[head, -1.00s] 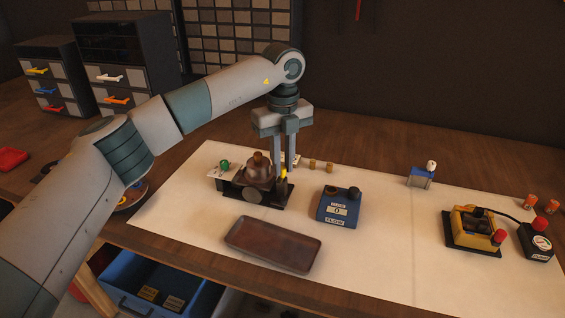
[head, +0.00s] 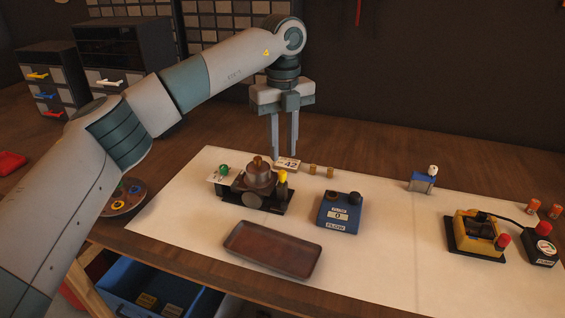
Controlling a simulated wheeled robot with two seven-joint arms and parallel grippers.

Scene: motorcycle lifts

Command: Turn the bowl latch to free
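A dark, rounded metal bowl (head: 260,176) with a brownish knob on top sits on a black base plate (head: 270,205) on the white mat. A small upright yellow-topped part (head: 282,180) stands at the bowl's right side; it looks like the latch, but its turned position cannot be told. My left gripper (head: 284,154) points down behind and above the bowl unit. Its two fingers are apart with nothing between them, clear of the yellow part. A small card marked 42 (head: 288,163) shows just below the fingertips. My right gripper is not in view.
A green knob (head: 223,170) is at the bowl unit's left. A blue box with a display (head: 340,212) stands to the right and a brown tray (head: 272,249) lies in front. Yellow device (head: 477,232) is far right.

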